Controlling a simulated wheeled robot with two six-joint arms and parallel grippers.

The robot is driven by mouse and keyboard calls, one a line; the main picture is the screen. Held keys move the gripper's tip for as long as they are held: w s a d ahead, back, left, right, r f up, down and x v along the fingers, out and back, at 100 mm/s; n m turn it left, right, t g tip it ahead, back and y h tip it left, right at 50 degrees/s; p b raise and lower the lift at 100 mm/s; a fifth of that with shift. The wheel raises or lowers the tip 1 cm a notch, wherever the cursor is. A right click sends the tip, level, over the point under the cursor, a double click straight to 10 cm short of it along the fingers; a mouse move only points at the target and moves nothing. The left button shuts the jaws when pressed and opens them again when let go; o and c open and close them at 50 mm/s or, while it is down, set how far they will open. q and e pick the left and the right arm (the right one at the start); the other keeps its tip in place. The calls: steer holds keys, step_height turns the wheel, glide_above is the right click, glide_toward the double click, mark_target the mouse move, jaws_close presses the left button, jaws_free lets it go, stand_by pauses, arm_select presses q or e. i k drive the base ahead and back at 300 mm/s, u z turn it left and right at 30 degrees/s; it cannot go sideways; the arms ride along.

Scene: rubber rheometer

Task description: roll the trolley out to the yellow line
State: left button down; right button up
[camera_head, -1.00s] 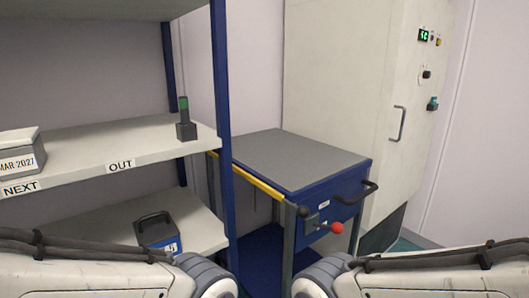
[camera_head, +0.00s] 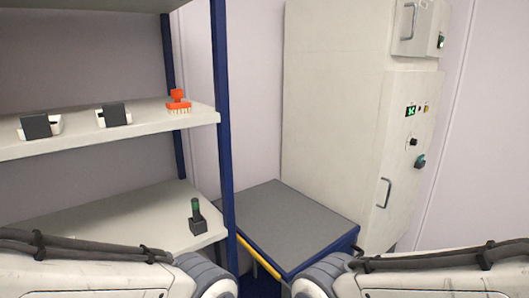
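The trolley (camera_head: 295,225) stands in the gap between the shelf rack and the tall cream cabinet. It has a grey top with a blue rim and a yellow strip along its left edge. Its lower front is hidden behind my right arm and the frame's bottom edge; no handle on it shows. No yellow line on the floor is in view. Both my arms reach in at the bottom corners, but neither gripper shows. I cannot tell whether either touches the trolley.
The cream cabinet (camera_head: 335,110) has a handle (camera_head: 384,193) and a small panel (camera_head: 412,111). The blue-posted rack on the left holds an orange brush-like item (camera_head: 178,102), two dark-and-white items and, lower, a green-topped item (camera_head: 197,215). Little floor shows.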

mark_target(292, 230)
steer(key=z, duration=0.95)
steer(key=i, duration=0.9)
steer(key=u, duration=0.4)
